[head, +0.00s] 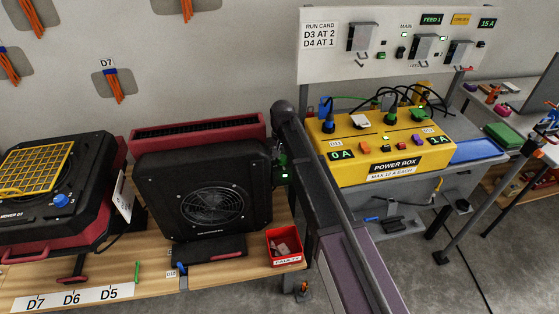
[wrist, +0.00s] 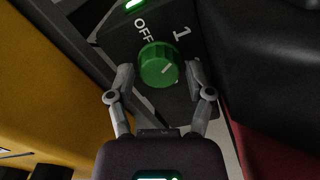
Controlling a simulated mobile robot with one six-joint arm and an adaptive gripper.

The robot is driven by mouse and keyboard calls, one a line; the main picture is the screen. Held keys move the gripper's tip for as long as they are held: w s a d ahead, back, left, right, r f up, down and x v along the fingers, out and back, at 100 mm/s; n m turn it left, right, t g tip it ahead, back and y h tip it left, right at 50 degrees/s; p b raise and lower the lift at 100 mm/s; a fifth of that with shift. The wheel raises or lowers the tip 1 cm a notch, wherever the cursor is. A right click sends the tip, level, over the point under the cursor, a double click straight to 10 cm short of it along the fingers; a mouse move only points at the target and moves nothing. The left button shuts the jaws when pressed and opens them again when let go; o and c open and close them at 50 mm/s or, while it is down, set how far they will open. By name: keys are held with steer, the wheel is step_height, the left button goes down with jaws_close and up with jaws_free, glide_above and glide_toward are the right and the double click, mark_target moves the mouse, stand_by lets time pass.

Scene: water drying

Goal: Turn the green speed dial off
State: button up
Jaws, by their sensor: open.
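The green speed dial (wrist: 158,66) is a ribbed round knob on a dark panel in the wrist view. The labels OFF (wrist: 145,30) and 1 (wrist: 181,34) are printed beside it. A short white mark shows on the dial's face, pointing away from OFF, towards the right. My gripper (wrist: 160,78) is open, with one finger on each side of the dial. I cannot tell whether the fingers touch it. In the head view, small green spots show beside the black fan unit (head: 205,190), partly behind my arm; the dial is not clear there.
A lit green indicator (wrist: 135,4) sits above OFF. In the head view, a yellow power box (head: 340,172) stands right of my arm, and a red bin (head: 284,247) sits on the wooden bench (head: 215,290). A yellow-grilled unit (head: 40,170) stands at the left.

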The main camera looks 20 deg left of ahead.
steer(key=shift+f, duration=0.3)
steer(key=c, duration=0.9)
steer(key=shift+o, duration=0.2)
steer(key=shift+a, duration=0.3)
steer(key=shift+d, duration=0.15)
steer(key=shift+s+d, duration=0.1)
